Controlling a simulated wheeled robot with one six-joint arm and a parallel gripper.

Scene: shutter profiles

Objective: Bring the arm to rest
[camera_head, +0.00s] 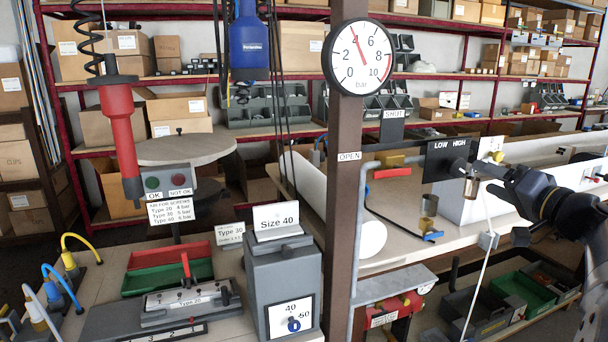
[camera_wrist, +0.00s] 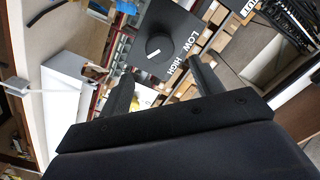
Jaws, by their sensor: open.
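My arm (camera_head: 560,205) reaches in from the right edge of the head view. My gripper (camera_head: 472,172) is in front of the black plate marked LOW and HIGH (camera_head: 437,166). In the wrist view my gripper (camera_wrist: 160,67) has its two dark fingers spread apart with nothing between them. The black round knob (camera_wrist: 159,50) with a white mark lies ahead of the gap, on the LOW HIGH plate (camera_wrist: 180,22). The fingers look apart from the knob, though the exact distance is hard to tell.
A brown post with a pressure gauge (camera_head: 359,57) stands left of the arm. The bench (camera_head: 410,250) below carries a white roll (camera_head: 362,240) and a red-handled lever (camera_head: 392,172). Crates (camera_head: 525,295) stand low at right. Shelves with boxes fill the back.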

